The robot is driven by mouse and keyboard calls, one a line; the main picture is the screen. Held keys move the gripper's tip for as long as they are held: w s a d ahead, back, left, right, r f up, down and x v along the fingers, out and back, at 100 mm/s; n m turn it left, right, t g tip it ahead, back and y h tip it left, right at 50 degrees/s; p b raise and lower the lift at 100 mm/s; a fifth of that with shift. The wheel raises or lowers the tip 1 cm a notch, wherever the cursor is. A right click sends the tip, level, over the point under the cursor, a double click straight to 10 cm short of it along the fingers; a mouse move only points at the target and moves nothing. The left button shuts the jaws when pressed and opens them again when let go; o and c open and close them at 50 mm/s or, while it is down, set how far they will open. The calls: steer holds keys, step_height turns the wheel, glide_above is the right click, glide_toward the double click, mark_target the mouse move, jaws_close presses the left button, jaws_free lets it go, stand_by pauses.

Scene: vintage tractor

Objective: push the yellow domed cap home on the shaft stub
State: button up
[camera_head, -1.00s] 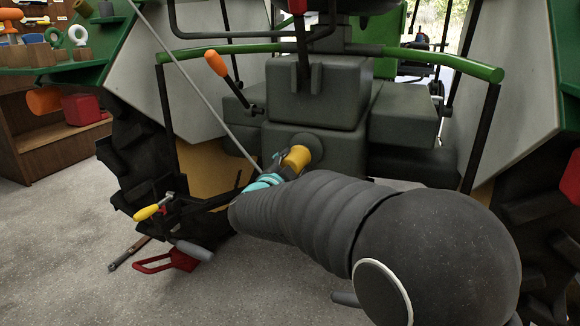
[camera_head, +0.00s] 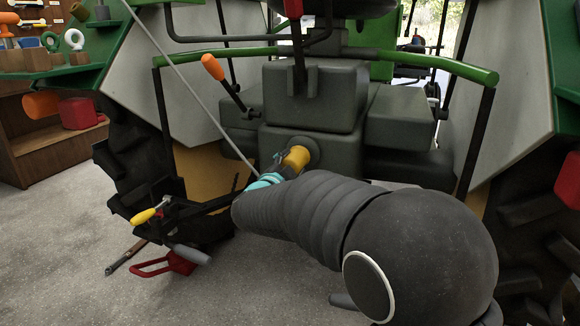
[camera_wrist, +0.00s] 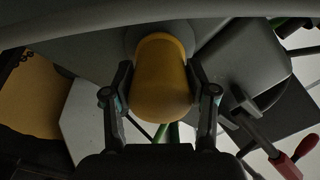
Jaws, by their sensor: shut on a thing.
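The yellow domed cap (camera_head: 296,158) is at the round grey boss (camera_head: 308,146) on the back of the tractor's housing. In the wrist view the cap (camera_wrist: 162,80) stands between the two fingers of my gripper (camera_wrist: 161,98), which is shut on its sides. The cap's far end meets a grey round face (camera_wrist: 150,32). The shaft stub is hidden, and I cannot tell how far the cap sits on it. In the head view my dark arm covers most of my gripper (camera_head: 280,167).
A thin grey rod (camera_head: 190,85) slants down close to my gripper. An orange-handled lever (camera_head: 212,68) rises to the left. A yellow-handled part (camera_head: 143,215) and a red part (camera_head: 172,263) are low at left. Large tyres flank the housing. A green shelf (camera_head: 75,75) holds rings.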

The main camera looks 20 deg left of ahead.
steer(key=shift+w, duration=0.4)
steer(key=o, duration=1.2)
steer(key=shift+o, duration=0.2)
steer(key=shift+s, duration=0.1)
